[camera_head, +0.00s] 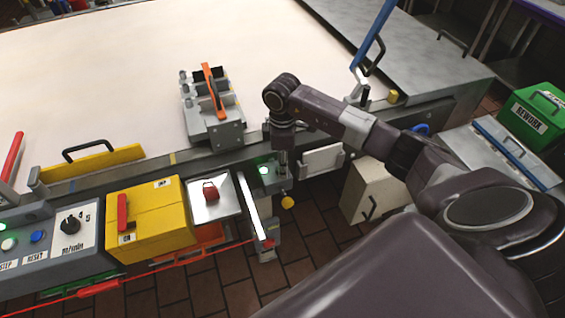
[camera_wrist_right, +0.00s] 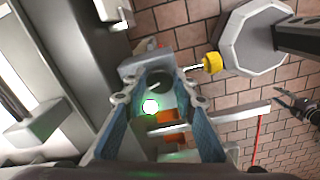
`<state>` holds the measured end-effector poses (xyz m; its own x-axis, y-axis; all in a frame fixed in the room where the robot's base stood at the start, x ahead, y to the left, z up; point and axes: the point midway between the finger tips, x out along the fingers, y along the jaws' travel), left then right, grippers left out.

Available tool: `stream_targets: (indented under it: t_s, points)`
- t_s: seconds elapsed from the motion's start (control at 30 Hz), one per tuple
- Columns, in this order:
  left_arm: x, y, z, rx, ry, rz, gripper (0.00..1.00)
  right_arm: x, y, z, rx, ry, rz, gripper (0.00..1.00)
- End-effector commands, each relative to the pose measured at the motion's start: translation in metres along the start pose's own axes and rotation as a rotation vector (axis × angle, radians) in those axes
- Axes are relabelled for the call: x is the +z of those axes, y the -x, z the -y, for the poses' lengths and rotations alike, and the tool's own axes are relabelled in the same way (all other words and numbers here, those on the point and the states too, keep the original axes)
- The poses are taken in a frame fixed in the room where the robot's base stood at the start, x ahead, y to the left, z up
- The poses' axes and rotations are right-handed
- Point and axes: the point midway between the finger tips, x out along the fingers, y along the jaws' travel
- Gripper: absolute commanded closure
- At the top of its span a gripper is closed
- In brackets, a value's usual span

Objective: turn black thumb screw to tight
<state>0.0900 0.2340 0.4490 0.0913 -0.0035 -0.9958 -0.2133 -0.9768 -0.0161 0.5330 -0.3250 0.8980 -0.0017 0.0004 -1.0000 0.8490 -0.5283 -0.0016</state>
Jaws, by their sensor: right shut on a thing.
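My right gripper (camera_head: 283,162) points down at the front rail, beside a small lit green lamp (camera_head: 264,170). In the right wrist view its two blue-padded fingers (camera_wrist_right: 160,100) are shut on a dark round part, taken as the black thumb screw (camera_wrist_right: 155,80). Its shape and turn are hard to make out, and the head view hides it behind the gripper. The green lamp (camera_wrist_right: 151,107) glows between the fingers. A small dark claw-like shape (camera_wrist_right: 300,108) at the right edge of the wrist view may be my left gripper. The head view does not show my left gripper.
A grey fixture with an orange lever (camera_head: 214,92) stands on the white belt (camera_head: 120,50), left of my gripper. A yellow knob (camera_head: 287,202) juts out just below. A yellow box (camera_head: 152,222) and control panel (camera_head: 50,240) line the front left. A green bin (camera_head: 535,118) stands right.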

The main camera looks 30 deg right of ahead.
Motion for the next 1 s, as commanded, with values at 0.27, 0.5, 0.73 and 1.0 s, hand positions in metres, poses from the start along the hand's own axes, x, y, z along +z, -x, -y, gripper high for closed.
stream_targets:
  t_s: [0.27, 0.5, 0.73, 1.0]
  points:
    - [-0.0005, 0.0091, 0.0002, 0.000, 0.000, 0.000, 0.57, -0.0005, 0.0036, -0.0018, 0.005, -0.181, -0.004, 0.99]
    - [-0.0006, 0.0120, 0.0003, 0.000, 0.000, 0.001, 0.57, -0.0007, 0.0033, -0.0021, 0.007, -0.261, -0.004, 0.99]
    - [-0.0006, 0.0126, 0.0004, 0.000, 0.000, 0.001, 0.57, -0.0009, 0.0031, -0.0023, 0.007, -0.285, -0.005, 0.99]
    - [-0.0006, 0.0125, 0.0005, 0.000, 0.001, 0.001, 0.57, -0.0011, 0.0032, -0.0025, 0.008, -0.287, -0.006, 0.99]
